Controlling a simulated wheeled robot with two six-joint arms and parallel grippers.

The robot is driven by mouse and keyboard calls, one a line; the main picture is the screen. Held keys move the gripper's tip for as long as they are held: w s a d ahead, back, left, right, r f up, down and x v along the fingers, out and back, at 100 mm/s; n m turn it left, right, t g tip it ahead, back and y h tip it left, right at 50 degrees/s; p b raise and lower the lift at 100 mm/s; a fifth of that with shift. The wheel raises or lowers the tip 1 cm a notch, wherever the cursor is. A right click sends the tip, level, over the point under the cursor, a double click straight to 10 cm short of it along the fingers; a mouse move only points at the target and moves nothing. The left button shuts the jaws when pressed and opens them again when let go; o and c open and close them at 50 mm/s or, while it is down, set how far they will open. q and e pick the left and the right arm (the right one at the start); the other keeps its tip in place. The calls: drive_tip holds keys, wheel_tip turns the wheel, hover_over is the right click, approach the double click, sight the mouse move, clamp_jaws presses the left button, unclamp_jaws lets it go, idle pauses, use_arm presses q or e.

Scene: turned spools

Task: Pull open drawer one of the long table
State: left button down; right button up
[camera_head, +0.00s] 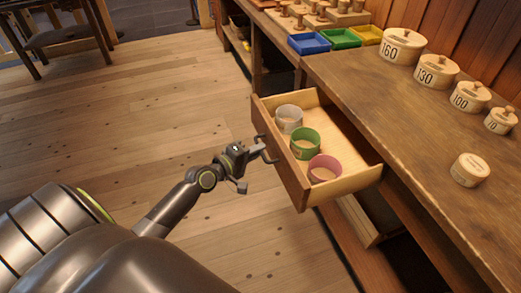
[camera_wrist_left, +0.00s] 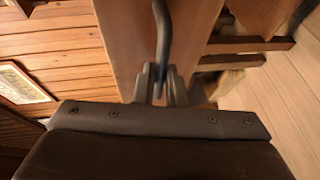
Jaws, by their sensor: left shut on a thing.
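The long table (camera_head: 345,85) runs along the right of the head view. Its drawer (camera_head: 280,155) stands pulled out from under the top, so its inside shows. A grey ring (camera_head: 289,118), a green ring (camera_head: 305,143) and a pink ring (camera_head: 323,169) lie in it. My left gripper (camera_head: 259,150) is at the drawer front, shut on the dark bar handle. The left wrist view shows the handle (camera_wrist_left: 161,35) running down between the fingers (camera_wrist_left: 160,85), with the wooden drawer front behind. Any number on the drawer is not readable. My right gripper is not in view.
Lidded round boxes, including one marked 160 (camera_head: 402,45), and a small round box (camera_head: 470,169) stand on the tabletop. Blue (camera_head: 309,43), green (camera_head: 341,38) and yellow (camera_head: 367,35) trays sit at its far end. The floor left of the drawer is clear.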

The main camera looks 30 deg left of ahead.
use_arm(q)
drive_tip(key=c, duration=1.5)
unclamp_jaws()
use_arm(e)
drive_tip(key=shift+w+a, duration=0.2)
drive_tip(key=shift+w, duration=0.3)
use_arm(q)
drive_tip(key=shift+b+v, duration=0.55)
drive_tip(key=shift+v, duration=8.15)
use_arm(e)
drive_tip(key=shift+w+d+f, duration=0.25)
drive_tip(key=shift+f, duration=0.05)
